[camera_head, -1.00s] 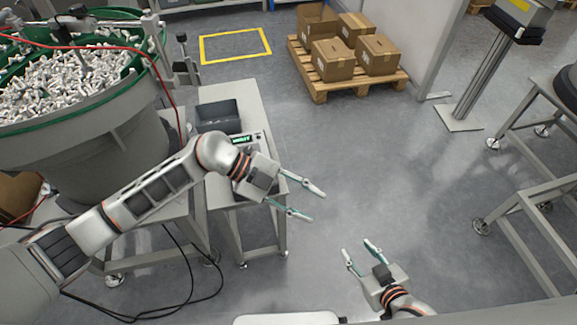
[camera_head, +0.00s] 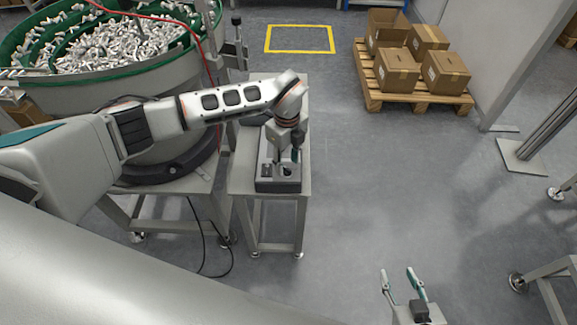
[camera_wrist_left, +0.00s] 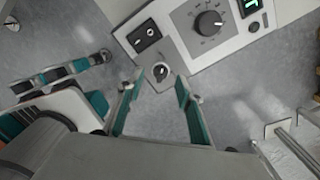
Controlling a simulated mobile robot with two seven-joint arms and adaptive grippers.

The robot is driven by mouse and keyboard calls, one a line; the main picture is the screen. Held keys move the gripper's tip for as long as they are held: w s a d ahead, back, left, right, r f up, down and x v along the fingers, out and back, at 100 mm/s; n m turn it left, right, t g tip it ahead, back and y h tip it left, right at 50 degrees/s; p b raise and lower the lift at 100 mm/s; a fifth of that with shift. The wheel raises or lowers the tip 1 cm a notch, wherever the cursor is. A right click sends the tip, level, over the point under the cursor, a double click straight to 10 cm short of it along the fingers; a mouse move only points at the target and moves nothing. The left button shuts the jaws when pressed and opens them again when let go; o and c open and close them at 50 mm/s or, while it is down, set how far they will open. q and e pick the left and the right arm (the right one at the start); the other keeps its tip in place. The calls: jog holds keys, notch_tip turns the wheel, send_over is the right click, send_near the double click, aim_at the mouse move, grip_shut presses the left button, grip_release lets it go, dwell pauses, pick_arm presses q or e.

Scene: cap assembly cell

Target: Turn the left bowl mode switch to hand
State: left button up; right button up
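The control box (camera_head: 268,182) stands on a narrow grey table beside the bowl feeder. In the left wrist view its light panel (camera_wrist_left: 183,38) carries a small black rotary switch (camera_wrist_left: 160,70) with a pale mark, on a projecting plate at the near corner. I take this for the mode switch; its labels are too small to read. My left gripper (camera_head: 284,158) points down over the box. In the left wrist view the left gripper (camera_wrist_left: 160,84) is open, its fingers on either side of the switch; contact cannot be told. My right gripper (camera_head: 400,274) is open and empty over the floor.
The panel also has a large dial (camera_wrist_left: 208,23), a rocker switch (camera_wrist_left: 144,35) and a green display (camera_wrist_left: 250,5). The bowl feeder (camera_head: 150,82), full of white parts, stands left of the table. A pallet (camera_head: 418,101) with cartons stands at back right. Floor between is clear.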

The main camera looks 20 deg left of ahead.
aim_at(288, 171)
pick_arm(q)
jog(key=shift+f, duration=1.4)
grip_shut()
